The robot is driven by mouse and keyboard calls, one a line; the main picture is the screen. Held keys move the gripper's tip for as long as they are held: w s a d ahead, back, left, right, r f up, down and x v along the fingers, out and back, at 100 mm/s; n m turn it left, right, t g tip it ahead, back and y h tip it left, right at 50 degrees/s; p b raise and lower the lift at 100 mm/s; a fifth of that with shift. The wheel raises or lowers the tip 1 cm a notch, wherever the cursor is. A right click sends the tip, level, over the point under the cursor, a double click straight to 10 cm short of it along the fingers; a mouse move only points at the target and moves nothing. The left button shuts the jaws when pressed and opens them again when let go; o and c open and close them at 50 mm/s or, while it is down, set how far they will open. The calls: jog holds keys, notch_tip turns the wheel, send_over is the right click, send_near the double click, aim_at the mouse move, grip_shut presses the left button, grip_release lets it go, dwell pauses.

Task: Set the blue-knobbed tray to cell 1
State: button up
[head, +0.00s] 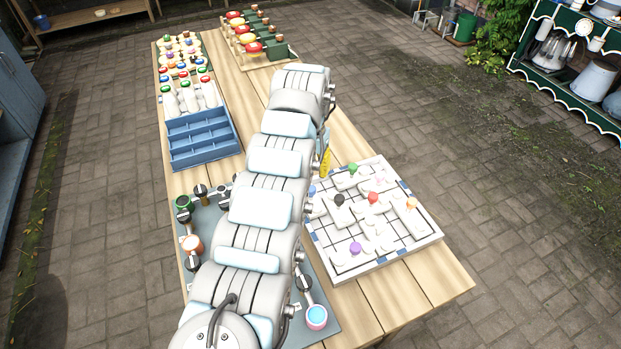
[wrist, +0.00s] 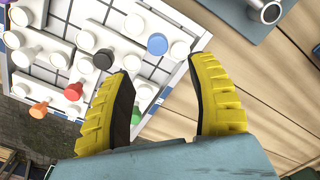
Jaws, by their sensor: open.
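The blue knob (wrist: 157,43) shows near the board's edge in the wrist view, with white round pegs close on both sides; the outline of its white tray is hard to make out. In the head view the blue knob (head: 311,190) is small, beside my arm. It sits on a white gridded board (head: 388,263) with blue marks along its border. No readable cell 1 label shows. My gripper (wrist: 161,68) has yellow fingers, is open and empty, with the blue knob beyond the gap between its tips. In the head view my gripper (head: 325,160) is mostly hidden behind my arm.
Other white pieces on the board carry black (wrist: 103,59), red (wrist: 73,91), orange (wrist: 39,110), green (head: 352,168) and purple (head: 355,248) knobs. A blue compartment box (head: 203,138) stands left of my arm. A grey mat (head: 325,325) holds several tools. Bare table (head: 430,285) lies in front.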

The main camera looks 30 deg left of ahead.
jog(key=shift+r, duration=1.55)
